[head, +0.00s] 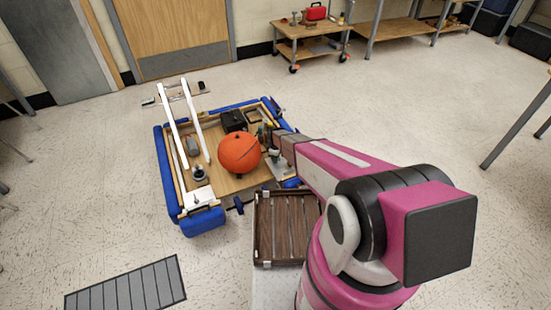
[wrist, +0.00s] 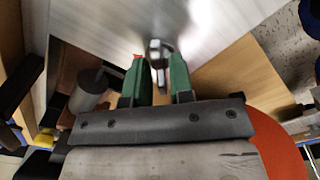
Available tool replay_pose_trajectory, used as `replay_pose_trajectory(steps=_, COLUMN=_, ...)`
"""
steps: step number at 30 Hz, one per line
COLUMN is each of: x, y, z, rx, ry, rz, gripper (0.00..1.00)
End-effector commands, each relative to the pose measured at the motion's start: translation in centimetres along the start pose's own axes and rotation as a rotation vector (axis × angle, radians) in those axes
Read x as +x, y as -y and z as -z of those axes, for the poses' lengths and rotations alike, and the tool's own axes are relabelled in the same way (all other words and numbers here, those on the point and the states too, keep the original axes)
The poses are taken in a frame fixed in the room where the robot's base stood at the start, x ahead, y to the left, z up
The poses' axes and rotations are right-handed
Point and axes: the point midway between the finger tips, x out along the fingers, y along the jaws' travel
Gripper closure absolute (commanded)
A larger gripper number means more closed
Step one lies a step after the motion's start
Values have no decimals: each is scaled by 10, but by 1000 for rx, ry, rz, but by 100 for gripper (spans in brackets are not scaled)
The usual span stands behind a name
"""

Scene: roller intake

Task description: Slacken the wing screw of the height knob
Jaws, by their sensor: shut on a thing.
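In the wrist view, the two green fingers of my gripper (wrist: 158,72) stand on either side of a small silvery metal piece, which I take for the wing screw (wrist: 157,49). My gripper is shut on it. A bright metal plate (wrist: 105,22) lies behind the fingertips. A small red bit shows beside the left finger. I cannot tell which part is the height knob. In the head view, my arm reaches over the right side of the blue-edged robot on the floor, and the fingertips are too small to make out beside the metal plate (head: 281,170).
An orange ball (head: 239,153) sits close to my gripper on the wooden deck of the blue-edged robot (head: 169,206). It also shows in the wrist view (wrist: 277,140). Two white rails (head: 171,117) rise at the left. A dark slatted crate (head: 263,232) stands in front.

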Motion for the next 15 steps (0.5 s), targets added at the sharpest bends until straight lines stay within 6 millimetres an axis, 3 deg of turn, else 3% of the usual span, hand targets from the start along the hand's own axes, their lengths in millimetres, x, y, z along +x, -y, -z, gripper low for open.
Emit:
replay_pose_trajectory(steps=2, x=0, y=0, z=0, rx=0, ry=1, rz=1, gripper=100)
replay_pose_trajectory(steps=3, x=0, y=0, z=0, rx=0, ry=1, rz=1, gripper=69)
replay_pose_trajectory(steps=4, x=0, y=0, z=0, rx=1, ry=1, rz=1, gripper=62)
replay_pose_trajectory(steps=15, x=-4, y=0, z=0, rx=2, ry=0, rz=0, gripper=62)
